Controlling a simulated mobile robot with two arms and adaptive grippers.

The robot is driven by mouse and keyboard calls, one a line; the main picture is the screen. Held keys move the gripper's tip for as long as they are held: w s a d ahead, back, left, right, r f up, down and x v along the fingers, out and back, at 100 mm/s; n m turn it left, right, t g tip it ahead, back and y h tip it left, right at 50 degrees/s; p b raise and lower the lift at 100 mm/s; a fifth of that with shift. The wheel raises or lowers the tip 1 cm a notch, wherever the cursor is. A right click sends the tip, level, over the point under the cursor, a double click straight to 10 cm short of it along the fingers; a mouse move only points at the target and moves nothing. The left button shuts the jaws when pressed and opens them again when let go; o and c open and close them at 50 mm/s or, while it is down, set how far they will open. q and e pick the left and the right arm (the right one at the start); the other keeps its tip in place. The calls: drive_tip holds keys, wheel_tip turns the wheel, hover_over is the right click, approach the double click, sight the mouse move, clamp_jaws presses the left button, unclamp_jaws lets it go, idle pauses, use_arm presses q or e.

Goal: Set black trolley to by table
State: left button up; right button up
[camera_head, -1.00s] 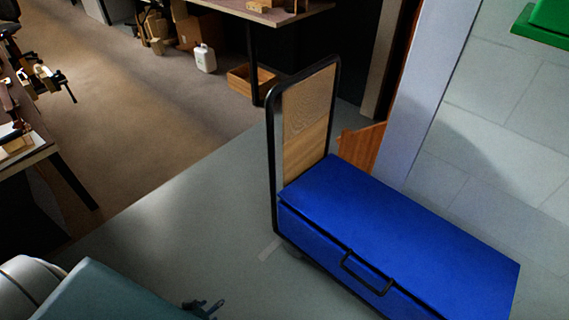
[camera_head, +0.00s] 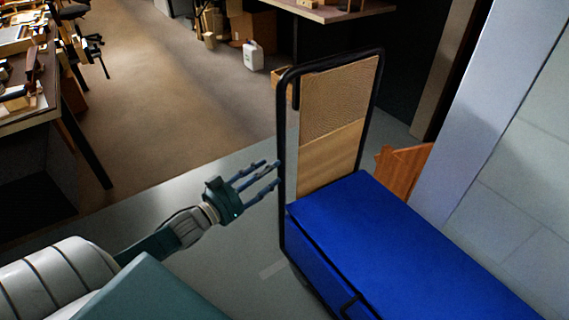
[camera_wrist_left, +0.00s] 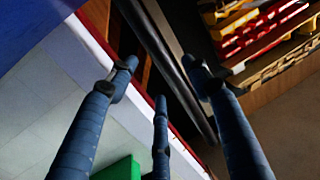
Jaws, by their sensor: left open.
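The trolley (camera_head: 332,145) stands on the grey floor, right of centre in the head view. It has a tall black tube frame, a wood-coloured back panel and a long blue box body (camera_head: 400,240) with a black handle. Its lower right part is cut off. My left gripper (camera_head: 270,178) is open, its fingers spread close to the frame's left upright; I cannot tell if they touch it. In the left wrist view, the open fingers (camera_wrist_left: 165,80) point toward a dark bar, with a blue surface at upper left. A table (camera_head: 335,12) stands behind the trolley. My right gripper is not in view.
A workbench (camera_head: 25,110) with tools stands at the left. A white jug (camera_head: 253,55) and cardboard boxes (camera_head: 256,24) are at the back. A pale post (camera_head: 480,110) and an orange-brown wooden piece (camera_head: 404,168) are close to the trolley's right. The brown floor between the benches is clear.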

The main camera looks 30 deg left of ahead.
sight(283, 161)
use_arm(q)
drive_tip(key=w, duration=0.4)
drive_tip(key=w+d+b, duration=0.1)
drive_tip(key=w, duration=0.1)
drive_tip(key=shift+w+d, duration=0.1)
drive_tip(key=shift+w, duration=0.15)
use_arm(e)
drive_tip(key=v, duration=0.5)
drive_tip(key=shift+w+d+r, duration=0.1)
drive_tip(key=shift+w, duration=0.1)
use_arm(q)
drive_tip(key=shift+f, duration=0.1)
clamp_jaws()
